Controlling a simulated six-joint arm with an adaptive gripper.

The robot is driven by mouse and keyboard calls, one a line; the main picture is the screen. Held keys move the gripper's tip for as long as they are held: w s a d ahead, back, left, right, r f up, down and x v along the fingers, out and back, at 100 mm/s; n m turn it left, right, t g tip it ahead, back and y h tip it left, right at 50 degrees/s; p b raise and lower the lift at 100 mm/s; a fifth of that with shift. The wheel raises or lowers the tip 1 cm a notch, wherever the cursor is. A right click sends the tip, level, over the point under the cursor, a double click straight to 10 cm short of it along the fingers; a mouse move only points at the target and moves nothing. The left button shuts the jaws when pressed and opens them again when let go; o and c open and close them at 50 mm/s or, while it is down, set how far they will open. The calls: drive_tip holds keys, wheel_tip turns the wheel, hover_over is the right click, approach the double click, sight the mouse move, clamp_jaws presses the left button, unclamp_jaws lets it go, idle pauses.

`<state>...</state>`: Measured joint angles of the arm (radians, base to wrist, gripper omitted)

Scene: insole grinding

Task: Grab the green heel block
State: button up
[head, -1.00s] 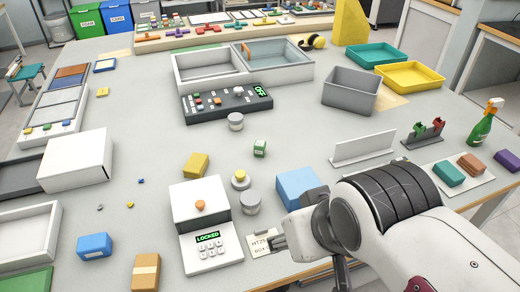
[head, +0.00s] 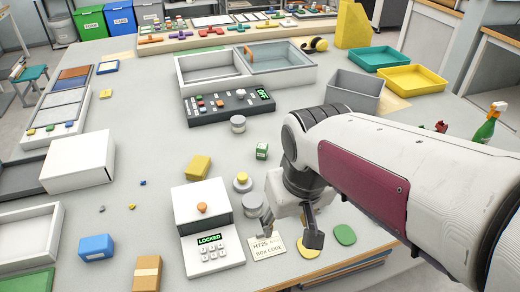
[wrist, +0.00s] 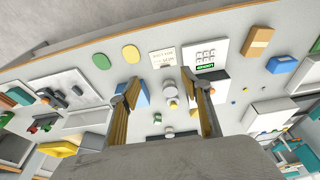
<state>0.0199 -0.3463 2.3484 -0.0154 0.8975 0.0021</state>
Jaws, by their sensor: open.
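A small green cube with a pale label (head: 262,151) stands on the table in the head view, left of my arm. A flat green oval pad (head: 345,235) lies near the front edge, and it also shows in the wrist view (wrist: 102,61). I cannot tell for certain which green piece is the heel block. My gripper (head: 290,228) is open and empty above the table, left of the green pad, its fingers pointing down. In the wrist view its two fingers (wrist: 162,84) stand apart with a grey round jar (wrist: 169,87) seen between them.
A yellow oval pad (head: 308,248) lies partly behind a finger. A box-code card (head: 268,246) and a locked white keypad box (head: 212,250) are to the left. A grey bin (head: 352,92) stands behind my arm. My arm hides much of the table's right side.

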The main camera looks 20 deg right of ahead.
sight(260, 148)
drive_tip(key=w+d+f+m, duration=0.1)
drive_tip(key=w+f, duration=0.5)
drive_tip(key=w, duration=0.6)
drive_tip(key=w+d+f+m+h, duration=0.1)
drive_tip(key=w+d+f, duration=0.2)
drive_tip(key=w, duration=0.9)
drive_tip(key=w+d+f+m+g, duration=0.1)
drive_tip(key=w+d+f, duration=0.2)
drive_tip(key=w+f, duration=0.6)
drive_tip(key=shift+w+f+m+h, duration=0.15)
drive_tip(key=shift+w+m+h, duration=0.15)
drive_tip(key=shift+w, duration=1.15)
drive_tip(key=shift+m+t, duration=0.4)
drive_tip(key=shift+m, duration=0.1)
drive_tip(key=w, duration=0.3)
drive_tip(key=w+d, duration=0.1)
drive_tip(key=w, duration=0.1)
drive_tip(key=shift+f, duration=0.1)
drive_tip(key=shift+m+t+h, duration=0.3)
drive_tip(key=shift+m+t, duration=0.4)
drive_tip(key=shift+m, duration=0.1)
drive_tip(key=w+r, duration=0.3)
drive_tip(key=shift+w+d, duration=0.15)
drive_tip(key=shift+d, duration=0.1)
drive_tip(key=shift+x, duration=1.25)
